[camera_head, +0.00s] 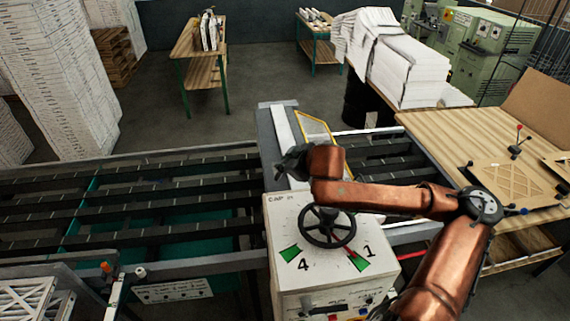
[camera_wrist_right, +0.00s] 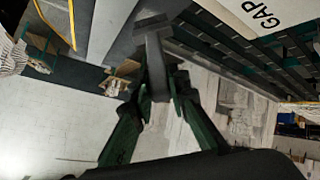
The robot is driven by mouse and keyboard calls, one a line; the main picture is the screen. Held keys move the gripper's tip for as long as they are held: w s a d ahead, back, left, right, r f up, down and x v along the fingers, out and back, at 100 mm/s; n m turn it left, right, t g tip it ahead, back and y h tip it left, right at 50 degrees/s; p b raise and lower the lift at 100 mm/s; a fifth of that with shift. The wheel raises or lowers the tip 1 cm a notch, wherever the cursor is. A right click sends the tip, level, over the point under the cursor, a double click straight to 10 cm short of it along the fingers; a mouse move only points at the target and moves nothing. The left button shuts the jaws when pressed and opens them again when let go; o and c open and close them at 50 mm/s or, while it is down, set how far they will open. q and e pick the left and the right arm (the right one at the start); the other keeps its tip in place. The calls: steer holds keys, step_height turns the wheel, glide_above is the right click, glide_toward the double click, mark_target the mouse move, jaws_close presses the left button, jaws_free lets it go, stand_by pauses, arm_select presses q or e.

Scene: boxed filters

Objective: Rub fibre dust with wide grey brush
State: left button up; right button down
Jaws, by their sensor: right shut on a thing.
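My right gripper (camera_head: 292,163) is at the end of the copper arm, above the rail beside the white box with the handwheel. In the right wrist view, its dark green fingers (camera_wrist_right: 158,88) are shut on the handle of a grey T-shaped tool, which looks like the wide grey brush (camera_wrist_right: 155,60). The brush's wide head points away from the fingers, towards the grey rail. Whether it touches the rail is unclear. In the head view the brush cannot be told apart from the dark gripper. I cannot make out any fibre dust. My left gripper is not in view.
The white control box (camera_head: 285,225) with a black handwheel (camera_head: 328,227) stands just below my right forearm. A dark slatted conveyor (camera_head: 140,200) runs left. A yellow-edged panel (camera_head: 316,128) rises behind the gripper. A wooden table (camera_head: 440,130) stands right.

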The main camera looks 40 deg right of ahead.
steer(key=r, duration=0.1)
steer(key=r+p, duration=0.2)
steer(key=shift+w+a, duration=0.2)
steer(key=shift+a, duration=0.05)
steer(key=shift+s+r+p, duration=0.15)
steer(key=shift+r+p, duration=0.2)
steer(key=shift+p, duration=0.15)
steer(key=shift+r+p, duration=0.65)
steer(key=shift+p, duration=0.05)
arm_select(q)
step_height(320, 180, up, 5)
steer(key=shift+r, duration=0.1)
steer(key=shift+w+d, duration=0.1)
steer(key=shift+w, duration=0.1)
arm_select(e)
steer(key=shift+d+r, duration=0.1)
